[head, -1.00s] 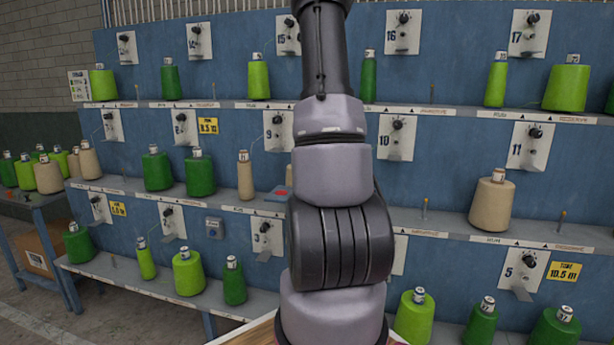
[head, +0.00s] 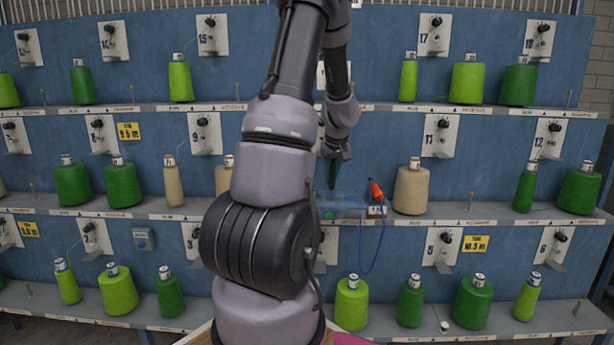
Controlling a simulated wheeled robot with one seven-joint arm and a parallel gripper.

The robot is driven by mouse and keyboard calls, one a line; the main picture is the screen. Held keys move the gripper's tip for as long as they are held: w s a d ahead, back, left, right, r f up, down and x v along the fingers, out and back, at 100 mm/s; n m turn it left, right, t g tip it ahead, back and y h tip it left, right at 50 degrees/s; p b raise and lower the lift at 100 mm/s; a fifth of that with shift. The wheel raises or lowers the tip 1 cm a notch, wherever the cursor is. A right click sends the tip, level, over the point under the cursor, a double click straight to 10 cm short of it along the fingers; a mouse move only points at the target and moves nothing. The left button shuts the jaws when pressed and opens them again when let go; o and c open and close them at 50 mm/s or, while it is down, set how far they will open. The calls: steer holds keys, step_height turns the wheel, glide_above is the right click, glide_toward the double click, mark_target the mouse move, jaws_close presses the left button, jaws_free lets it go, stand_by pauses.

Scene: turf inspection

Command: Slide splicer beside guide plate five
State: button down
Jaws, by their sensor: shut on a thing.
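Guide plate five (head: 443,247) is a white plate with a black knob, marked 5, on the blue panel under the middle shelf, right of centre. A yellow label (head: 475,244) is beside it. What looks like the splicer (head: 345,198) is a pale, see-through blue body with a green spot and an orange-red part at its right, at the middle shelf's front edge, left of and above plate five. A blue hose hangs from it. My gripper (head: 333,172) is at its upper left and appears shut on it. The exact grip is small and dark.
A beige cone (head: 411,190) stands on the middle shelf (head: 465,222) close right of the splicer. Green cones, including one (head: 410,301) below plate five, stand on the lower shelf (head: 560,325). A small white item (head: 444,327) is at that shelf's front. My arm hides the centre left.

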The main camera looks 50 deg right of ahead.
steer(key=s+d, duration=0.4)
steer(key=s, duration=0.1)
steer(key=shift+s+d, duration=0.2)
steer(key=shift+s, duration=0.1)
steer(key=c, duration=0.8)
jaws_free()
steer(key=shift+o, duration=0.2)
steer(key=v, duration=1)
steer(key=shift+r, duration=0.4)
